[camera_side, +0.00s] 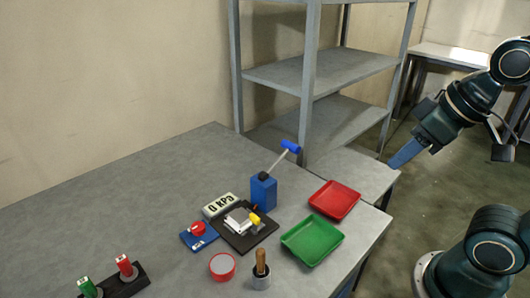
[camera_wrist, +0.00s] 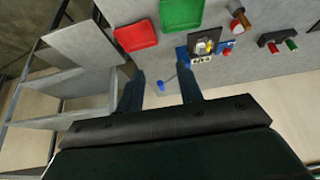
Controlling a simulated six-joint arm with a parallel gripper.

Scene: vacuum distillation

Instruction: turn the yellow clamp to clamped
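The yellow clamp (camera_side: 255,219) is a small yellow piece on a silver block, which sits on a black plate (camera_side: 262,238) on the table. In the wrist view the yellow clamp (camera_wrist: 210,45) is tiny, just beyond the tip of the right-hand finger; its exact turn is too small to tell. My gripper (camera_side: 394,165) hangs in the air at the right, off the table's edge and well apart from the clamp. In the wrist view my gripper (camera_wrist: 160,62) has its two blue fingers spread wide with nothing held between them.
A blue pump with a lever (camera_side: 263,192) stands behind the plate, beside a "0 KPA" display (camera_side: 219,204). Red (camera_side: 334,200) and green (camera_side: 312,241) trays lie at right.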

